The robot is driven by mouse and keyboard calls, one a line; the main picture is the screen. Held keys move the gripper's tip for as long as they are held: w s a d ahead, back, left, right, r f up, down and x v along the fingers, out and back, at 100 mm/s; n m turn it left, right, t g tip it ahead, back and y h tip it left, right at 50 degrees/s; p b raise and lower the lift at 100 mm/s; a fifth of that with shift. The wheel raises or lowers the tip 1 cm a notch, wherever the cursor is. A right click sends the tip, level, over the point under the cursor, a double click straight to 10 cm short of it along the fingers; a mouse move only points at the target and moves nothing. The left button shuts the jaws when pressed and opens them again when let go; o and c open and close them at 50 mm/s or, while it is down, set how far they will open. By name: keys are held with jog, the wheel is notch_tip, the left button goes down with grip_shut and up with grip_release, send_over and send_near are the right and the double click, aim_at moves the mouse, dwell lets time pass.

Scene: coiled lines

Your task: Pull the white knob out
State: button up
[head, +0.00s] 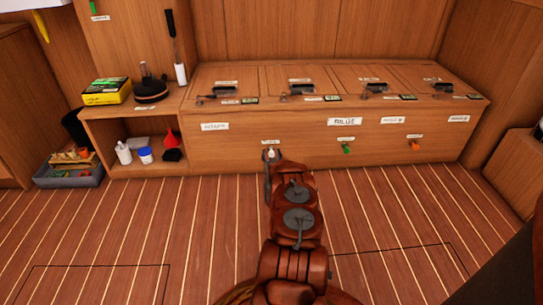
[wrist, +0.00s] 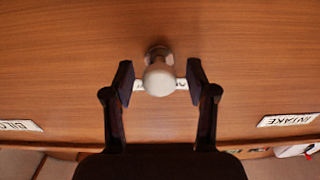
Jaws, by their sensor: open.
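The white knob (wrist: 159,78) sticks out from the wooden front panel in the wrist view. My gripper (wrist: 160,84) is open, with one dark finger on each side of the knob and a visible gap on both sides. A white label on the panel is partly hidden behind the knob. In the head view the white knob (head: 271,154) shows small on the front of the wooden locker (head: 300,135), and my gripper (head: 268,160) is right at it, partly covering it.
A green knob (head: 347,149) and an orange knob (head: 413,146) sit farther right on the same front. An open shelf (head: 100,146) with bottles and a red funnel stands at left, beside a grey tray (head: 85,179). The striped floor in front is clear.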

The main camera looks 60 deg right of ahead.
grip_shut()
dwell(0.5)
